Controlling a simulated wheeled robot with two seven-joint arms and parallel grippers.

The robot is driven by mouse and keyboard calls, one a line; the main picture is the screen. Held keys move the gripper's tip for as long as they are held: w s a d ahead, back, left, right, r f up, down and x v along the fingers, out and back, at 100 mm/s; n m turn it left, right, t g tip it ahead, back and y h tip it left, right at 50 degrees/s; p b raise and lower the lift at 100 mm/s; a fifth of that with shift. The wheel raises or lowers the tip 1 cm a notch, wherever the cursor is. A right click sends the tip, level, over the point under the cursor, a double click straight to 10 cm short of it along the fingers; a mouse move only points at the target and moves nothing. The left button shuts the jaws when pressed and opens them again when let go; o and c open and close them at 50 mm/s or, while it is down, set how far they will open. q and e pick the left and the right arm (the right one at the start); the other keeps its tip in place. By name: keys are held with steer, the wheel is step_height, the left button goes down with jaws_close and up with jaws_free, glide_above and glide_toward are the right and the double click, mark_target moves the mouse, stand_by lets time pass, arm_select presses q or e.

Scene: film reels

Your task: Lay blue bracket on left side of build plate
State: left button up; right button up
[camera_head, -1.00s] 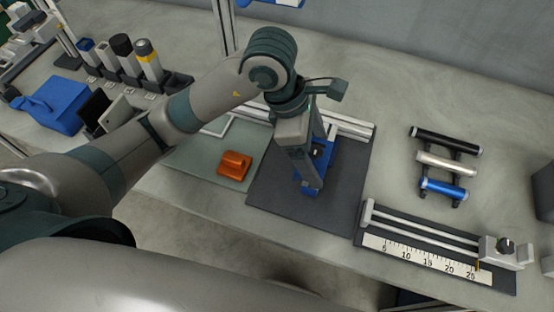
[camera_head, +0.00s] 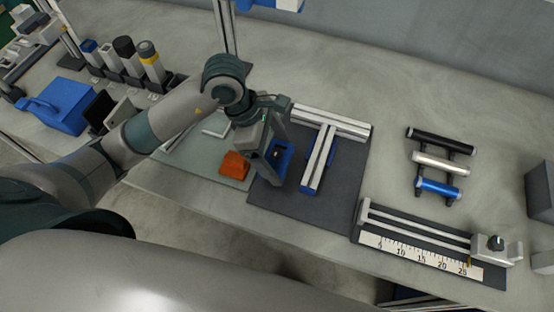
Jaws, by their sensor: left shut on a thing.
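The blue bracket (camera_head: 284,158) is at the jaws of my left gripper (camera_head: 272,178), which is shut on it. The gripper partly hides the bracket. Both are over the left part of the dark build plate (camera_head: 310,213), left of the aluminium profiles (camera_head: 319,160) that form a T on it. I cannot tell whether the bracket touches the plate. My right gripper is not in view.
An orange part (camera_head: 234,165) lies on a pale green mat (camera_head: 195,160), close left of my gripper. A ruler rail (camera_head: 425,255) and a rack of cylinders (camera_head: 440,162) stand to the right. A blue box (camera_head: 65,105) is far left.

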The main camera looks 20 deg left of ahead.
mark_target(277, 162)
arm_select(q)
step_height(277, 162, down, 3)
steer(key=shift+f+p, duration=0.15)
steer(key=shift+p, duration=0.6)
steer(key=shift+f, duration=0.2)
steer(key=shift+f+b, duration=0.25)
steer(key=shift+b, duration=0.05)
steer(key=o, duration=1.2)
steer(key=shift+r, duration=0.15)
